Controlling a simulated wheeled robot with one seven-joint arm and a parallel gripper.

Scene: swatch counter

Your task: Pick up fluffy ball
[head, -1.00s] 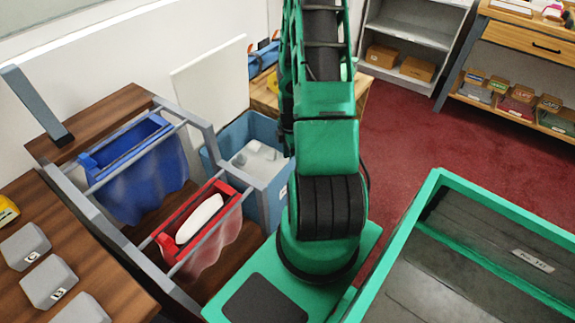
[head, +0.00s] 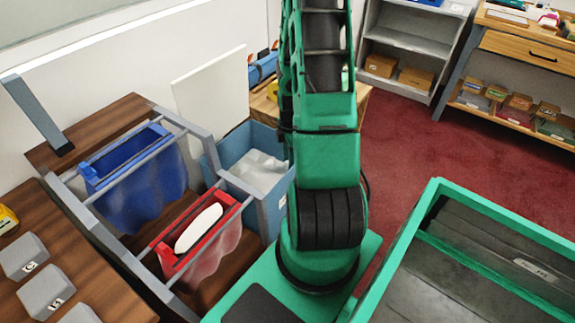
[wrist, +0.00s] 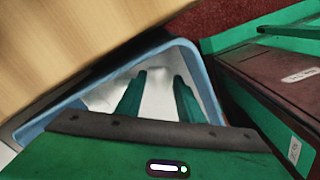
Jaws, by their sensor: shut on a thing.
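In the wrist view my gripper (wrist: 159,98) points down into a blue bin (wrist: 206,78). Its two green fingers stand a little apart, with a pale, soft-looking white ball (wrist: 158,88) between them. The gripper is shut on it. The ball's edges blend with the white inside of the bin, so its full outline is unclear. In the head view the blue bin (head: 270,211) stands left of my arm, with white stuff (head: 254,170) inside. My gripper is hidden there behind the arm.
A wooden surface (wrist: 75,40) lies close beside the bin in the wrist view. In the head view a rack holds a blue bag (head: 150,190) and a red bag (head: 170,258) left of the bin. A white panel (head: 210,90) stands behind it.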

